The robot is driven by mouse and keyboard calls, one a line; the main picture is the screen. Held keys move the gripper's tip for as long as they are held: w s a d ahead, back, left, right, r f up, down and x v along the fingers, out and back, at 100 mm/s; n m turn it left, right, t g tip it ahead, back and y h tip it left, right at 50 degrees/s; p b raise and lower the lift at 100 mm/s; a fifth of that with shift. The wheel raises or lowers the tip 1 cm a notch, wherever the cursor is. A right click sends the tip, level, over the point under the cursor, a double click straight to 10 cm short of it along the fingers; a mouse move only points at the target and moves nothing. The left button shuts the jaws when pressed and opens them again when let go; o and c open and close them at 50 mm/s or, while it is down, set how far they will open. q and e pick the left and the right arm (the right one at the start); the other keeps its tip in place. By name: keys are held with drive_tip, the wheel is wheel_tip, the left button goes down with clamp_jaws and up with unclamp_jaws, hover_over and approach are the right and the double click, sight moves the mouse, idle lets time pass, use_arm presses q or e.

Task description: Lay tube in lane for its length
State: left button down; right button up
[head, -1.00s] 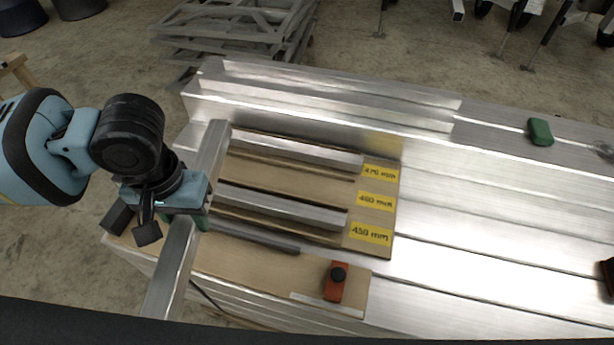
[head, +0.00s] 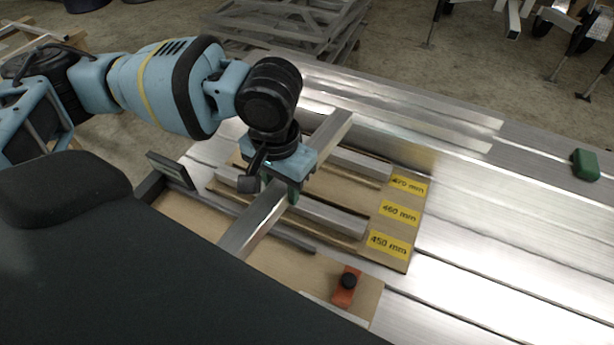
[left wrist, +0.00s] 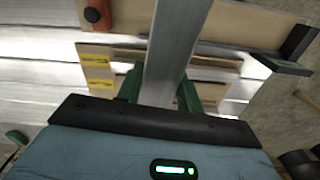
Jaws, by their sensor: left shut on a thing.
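My left gripper (head: 281,190) is shut on an aluminium tube (head: 250,222) and holds it above the board. The tube lies slantwise across the lanes, not in line with them. The left wrist view shows the tube (left wrist: 172,45) between the green fingers (left wrist: 160,92). The wooden lane board (head: 395,252) has yellow labels reading 470 mm (head: 409,186), 460 mm (head: 399,213) and 450 mm (head: 389,244). The held tube and gripper hide part of the lanes. My right gripper is not in view.
A wooden fixture with an orange clamp (head: 346,287) and black knob sits in front of the board. A green object (head: 586,165) lies on the metal bed at right. Grey frames (head: 290,30) are stacked on the floor behind.

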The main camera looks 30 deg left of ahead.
sight(314, 142)
use_arm(q)
drive_tip(key=w+m, duration=0.1)
drive_tip(key=w, duration=0.2)
drive_tip(key=w+f+m+b, duration=0.1)
drive_tip(key=w, duration=0.2)
drive_tip(key=w+f+m+b, duration=0.1)
drive_tip(key=w+m, duration=0.1)
drive_tip(key=shift+w+a+f, duration=0.1)
drive_tip(key=shift+w+f, duration=0.1)
drive_tip(key=shift+w, duration=0.2)
drive_tip(key=w+a+f+m+b, duration=0.8)
drive_tip(key=w+f+m, duration=0.4)
drive_tip(key=w, duration=0.1)
drive_tip(key=shift+w+a+f+m, duration=0.2)
drive_tip(key=shift+w+m, duration=0.1)
drive_tip(key=shift+w, duration=0.05)
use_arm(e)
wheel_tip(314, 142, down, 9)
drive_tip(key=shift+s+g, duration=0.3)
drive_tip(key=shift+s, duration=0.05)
use_arm(q)
wheel_tip(314, 142, down, 10)
drive_tip(key=shift+r+b, duration=0.1)
drive_tip(key=shift+b, duration=0.75)
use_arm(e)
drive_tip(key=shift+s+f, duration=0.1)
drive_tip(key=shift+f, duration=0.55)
use_arm(q)
drive_tip(key=shift+f, duration=0.2)
